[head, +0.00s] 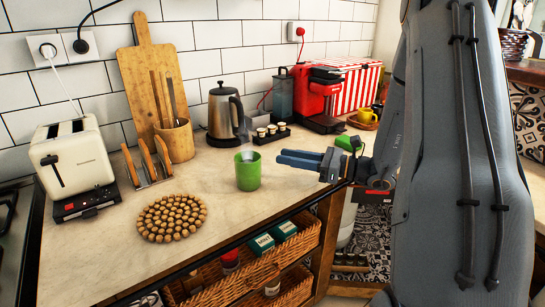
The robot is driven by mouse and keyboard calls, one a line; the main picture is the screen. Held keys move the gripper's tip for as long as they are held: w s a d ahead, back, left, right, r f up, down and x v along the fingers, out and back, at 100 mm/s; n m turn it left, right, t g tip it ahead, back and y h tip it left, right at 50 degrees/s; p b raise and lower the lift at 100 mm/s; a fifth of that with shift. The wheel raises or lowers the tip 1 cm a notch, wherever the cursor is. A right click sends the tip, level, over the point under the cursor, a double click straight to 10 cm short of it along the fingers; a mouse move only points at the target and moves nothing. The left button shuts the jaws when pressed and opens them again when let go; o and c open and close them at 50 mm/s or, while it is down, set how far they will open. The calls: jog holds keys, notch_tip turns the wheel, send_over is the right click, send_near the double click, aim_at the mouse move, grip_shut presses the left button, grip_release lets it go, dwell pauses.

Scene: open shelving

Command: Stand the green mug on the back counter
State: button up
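The green mug (248,174) stands upright on the light stone counter (215,190) that runs along the tiled wall. It is near the counter's front edge. Something pale shows inside its mouth, too small to make out. My gripper (279,158) reaches in from the right, its blue-grey fingers level and pointing left toward the mug. In the picture a narrow strip of counter shows between the fingertips and the mug, so they look apart. The fingers are seen side-on and close together in the picture; their opening cannot be judged.
A round cork trivet (172,217) lies left of the mug. Behind stand a utensil holder (176,141), a steel kettle (222,113), a small black tray of jars (271,134) and a red coffee machine (318,97). A toaster (72,158) is far left. Bare counter surrounds the mug.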

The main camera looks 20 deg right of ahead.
jog(key=shift+v, duration=1)
jog(key=shift+s+a, duration=0.1)
jog(key=shift+s, duration=0.1)
jog(key=s+a+n+g, duration=0.1)
jog(key=a, duration=0.1)
jog(key=s+a+n+g, duration=0.1)
jog(key=s+a+f+n+g, duration=0.1)
jog(key=a+g, duration=0.1)
jog(key=shift+s+a, duration=0.1)
jog(key=shift+a, duration=0.2)
jog(key=s+a+f+n+g+h, duration=0.2)
jog(key=s+a+f+n+g, duration=0.1)
jog(key=s+a+n+g, duration=0.4)
jog(key=s+d+f+n+h, duration=0.2)
jog(key=s+d+n+h, duration=0.1)
jog(key=s+n+h, duration=0.9)
jog(key=n, duration=0.3)
jog(key=shift+d+f, duration=0.25)
jog(key=shift+d, duration=0.1)
jog(key=shift+s, duration=0.1)
